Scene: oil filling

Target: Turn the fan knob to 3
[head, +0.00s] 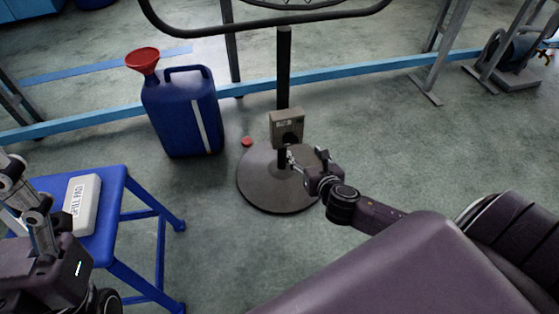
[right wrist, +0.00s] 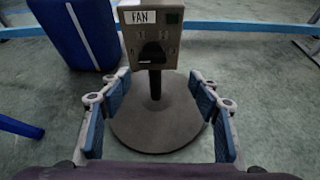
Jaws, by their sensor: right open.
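The fan control box (head: 286,126) is a beige box on the dark fan post, above the round base. In the right wrist view the box (right wrist: 128,68) carries a FAN label and a dark knob (right wrist: 152,50) with small marks around it. The marks and the knob's setting are too small to read surely. My right gripper (head: 306,157) is open and empty, just below and in front of the box, with its blue-padded fingers (right wrist: 158,90) spread apart. It appears apart from the knob. My left gripper (head: 32,205) is at the left edge beside the blue stool; its jaw opening is unclear.
The round fan base (head: 275,202) stands on the floor. A blue jug (head: 180,125) with a red funnel (head: 142,60) stands left of it, near a small red cap (head: 247,142). A blue stool (head: 112,185) holds a white spill pad box (head: 82,203).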

